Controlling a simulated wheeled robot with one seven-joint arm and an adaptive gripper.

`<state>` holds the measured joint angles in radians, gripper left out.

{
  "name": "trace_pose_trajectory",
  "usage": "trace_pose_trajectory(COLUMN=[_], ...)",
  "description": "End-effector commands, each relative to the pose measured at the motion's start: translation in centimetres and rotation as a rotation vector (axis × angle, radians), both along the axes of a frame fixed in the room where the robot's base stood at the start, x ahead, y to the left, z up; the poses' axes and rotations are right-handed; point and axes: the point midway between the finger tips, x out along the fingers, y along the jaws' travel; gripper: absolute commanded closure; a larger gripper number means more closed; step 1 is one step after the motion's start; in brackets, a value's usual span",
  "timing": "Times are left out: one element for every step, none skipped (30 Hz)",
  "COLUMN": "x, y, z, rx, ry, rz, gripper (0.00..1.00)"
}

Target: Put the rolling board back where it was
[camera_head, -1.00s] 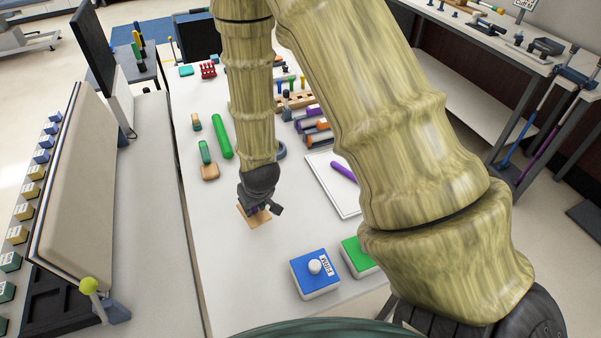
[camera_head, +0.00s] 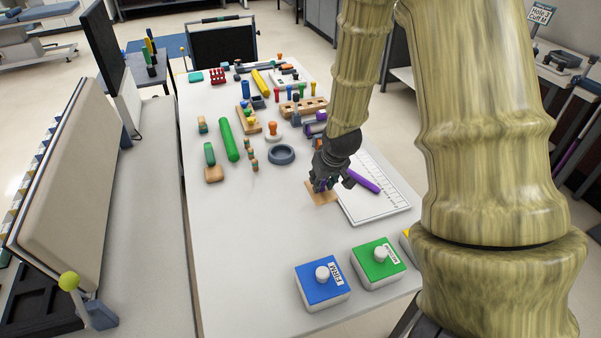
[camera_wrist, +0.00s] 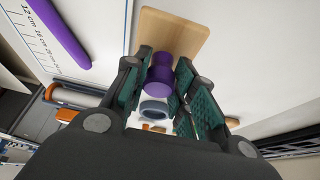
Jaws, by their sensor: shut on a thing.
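A small flat wooden board (camera_head: 319,197) with a purple knob (camera_wrist: 160,78) is in my gripper (camera_head: 326,178). In the wrist view, my gripper (camera_wrist: 163,70) has its fingers on either side of the knob, and the wooden board (camera_wrist: 172,35) lies beyond the fingertips. The board is over the white table, close to the left edge of a white measuring board (camera_head: 378,208) with centimetre marks. A purple roll (camera_head: 363,180) lies on that measuring board. I cannot tell whether the wooden board touches the table or the measuring board.
A blue button box (camera_head: 322,290) and a green one (camera_head: 379,268) stand at the front. The table's front left is clear.

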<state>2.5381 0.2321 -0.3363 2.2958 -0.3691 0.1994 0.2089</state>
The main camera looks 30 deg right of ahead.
Motion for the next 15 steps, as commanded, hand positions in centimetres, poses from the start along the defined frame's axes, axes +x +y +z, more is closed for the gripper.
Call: trace_pose_trajectory(x=[1.1, 1.7, 2.5, 3.2, 3.8, 4.6, 5.2, 5.8, 6.6, 7.2, 7.7, 8.5, 9.0, 9.4, 9.9], y=[0.0, 0.0, 0.0, 0.0, 0.0, -0.1, 0.0, 0.0, 0.0, -0.1, -0.1, 0.0, 0.0, 0.0, -0.1], z=[0.0, 0.0, -0.1, -0.2, -0.2, -0.3, -0.4, -0.4, -0.5, -0.5, -0.6, -0.7, -0.7, -0.8, -0.8], rx=[0.0, 0.0, 0.0, 0.0, 0.0, -0.001, -0.001, 0.0, 0.0, 0.0, -0.001, 0.0, 0.0, 0.0, 0.0], ry=[0.0, 0.0, 0.0, 0.0, 0.0, 0.0, 0.0, 0.0, 0.0, 0.0, 0.001, 0.0, -0.001, 0.0, 0.0], rz=[0.001, 0.001, 0.001, 0.001, 0.001, 0.002, 0.002, 0.002, 0.001, 0.001, 0.002, 0.002, 0.002, 0.002, 0.001], gripper=[0.93, 0.93, 0.93, 0.93, 0.93, 0.93, 0.93, 0.93, 0.93, 0.93, 0.93, 0.93, 0.93, 0.93, 0.93])
